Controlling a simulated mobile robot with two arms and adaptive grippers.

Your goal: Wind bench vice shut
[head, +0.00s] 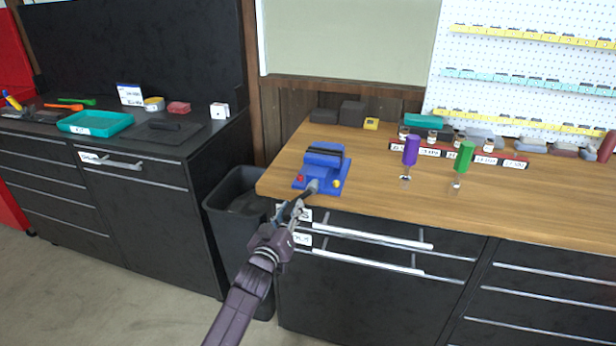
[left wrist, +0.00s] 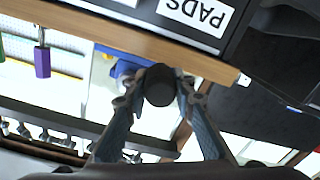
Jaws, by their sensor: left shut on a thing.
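The blue bench vice (head: 322,172) stands on the wooden bench top, at its front left corner. It has dark jaw faces, and I cannot tell how wide the gap between them is. A dark handle (head: 308,192) reaches from its front over the bench edge. My left gripper (head: 297,206) is at the handle's outer end, in front of the bench. In the left wrist view, the gripper (left wrist: 160,92) is shut on the round black handle end (left wrist: 160,82), with a finger on either side. A bit of the blue vice (left wrist: 124,68) shows behind. My right gripper is out of view.
Drawer handles (head: 370,236) stick out below the bench edge, right of my gripper. A black bin (head: 235,205) stands on the left. A purple-handled tool (head: 411,150) and a green-handled tool (head: 464,156) stand farther right on the bench.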

